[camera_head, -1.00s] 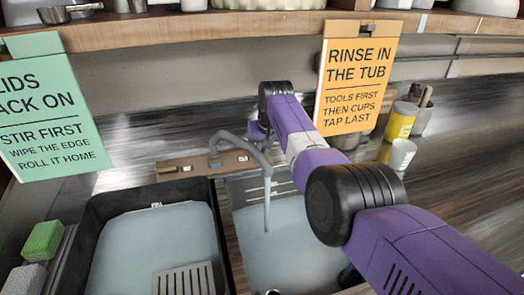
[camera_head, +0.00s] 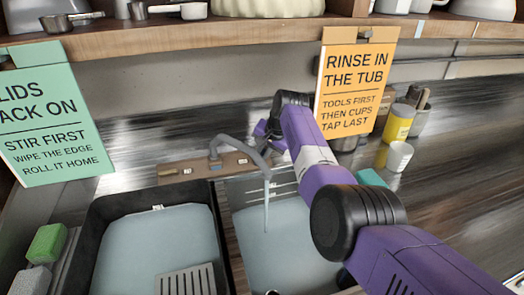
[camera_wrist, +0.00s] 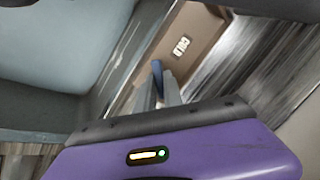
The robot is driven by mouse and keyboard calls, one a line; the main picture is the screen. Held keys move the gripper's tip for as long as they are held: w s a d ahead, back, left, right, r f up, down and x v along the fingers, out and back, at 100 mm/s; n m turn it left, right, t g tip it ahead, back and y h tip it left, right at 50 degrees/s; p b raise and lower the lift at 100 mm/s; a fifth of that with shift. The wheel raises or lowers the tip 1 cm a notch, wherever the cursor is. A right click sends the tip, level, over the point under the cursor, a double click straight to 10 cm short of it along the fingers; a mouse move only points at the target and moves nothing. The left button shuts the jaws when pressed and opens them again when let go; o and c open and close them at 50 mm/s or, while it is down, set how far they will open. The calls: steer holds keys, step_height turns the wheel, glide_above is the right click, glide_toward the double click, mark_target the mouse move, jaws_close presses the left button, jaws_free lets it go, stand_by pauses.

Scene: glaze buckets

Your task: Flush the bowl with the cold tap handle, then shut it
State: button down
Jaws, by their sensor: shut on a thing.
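The grey tap (camera_head: 231,142) stands on a brown board (camera_head: 190,171) behind the two tubs. Its spout arches over the right tub (camera_head: 290,245), and a thin pale line like a water stream runs down from its end. In the wrist view, the blue cold tap handle (camera_wrist: 157,72) is between the fingers of my gripper (camera_wrist: 165,88), which is shut on it, beside the COLD label (camera_wrist: 183,47). In the head view my arm hides the fingers and handle. The bowl cannot be made out clearly; a small pale rim shows at the bottom edge.
The left tub (camera_head: 93,245) holds pale liquid and a slotted grey plate (camera_head: 185,281). A green sponge (camera_head: 46,243) lies at the left. An orange sign (camera_head: 357,82) hangs close behind my arm. A white cup (camera_head: 399,156) and yellow container (camera_head: 398,122) stand at the right.

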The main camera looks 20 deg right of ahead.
steer(key=m+p, duration=0.2)
steer(key=m, duration=0.2)
steer(key=shift+s+d+t+y, duration=0.1)
steer(key=shift+t+y, duration=0.2)
steer(key=shift+t, duration=0.1)
steer(key=m+t+p, duration=0.1)
steer(key=m+p, duration=0.1)
steer(key=m, duration=0.3)
steer(key=shift+s+f+p, duration=0.1)
steer(key=shift+p, duration=0.25)
steer(key=shift+f, duration=0.1)
steer(key=c, duration=1.5)
jaws_free()
steer(key=shift+o, duration=0.2)
steer(key=v, duration=0.8)
steer(key=shift+d+f, duration=0.1)
steer(key=shift+f, duration=0.05)
